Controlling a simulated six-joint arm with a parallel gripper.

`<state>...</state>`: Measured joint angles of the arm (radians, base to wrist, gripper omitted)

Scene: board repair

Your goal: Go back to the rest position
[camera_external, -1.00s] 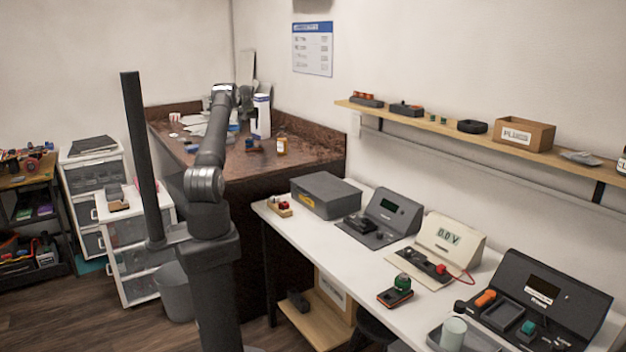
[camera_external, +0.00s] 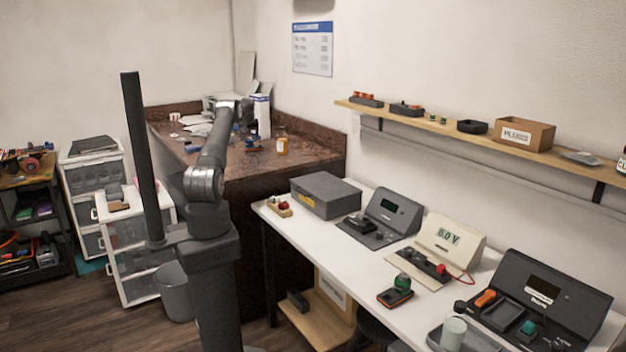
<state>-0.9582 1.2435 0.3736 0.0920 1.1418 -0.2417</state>
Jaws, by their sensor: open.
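My gripper (camera_external: 244,110) is at the end of my arm, over the brown workbench (camera_external: 300,158) at the back. It is small and dark here, and its fingertips are hard to make out. It is open, and I see nothing held in it. It is close to the white box (camera_external: 262,117) at the back of the bench; I cannot tell if they touch.
An amber bottle (camera_external: 282,146) and small parts stand on the brown bench. The white table (camera_external: 290,238) at right bears a grey box (camera_external: 325,195), several meters and a green-and-orange device (camera_external: 396,293). A wall shelf (camera_external: 450,140) is above it. White drawers (camera_external: 128,232) stand at left.

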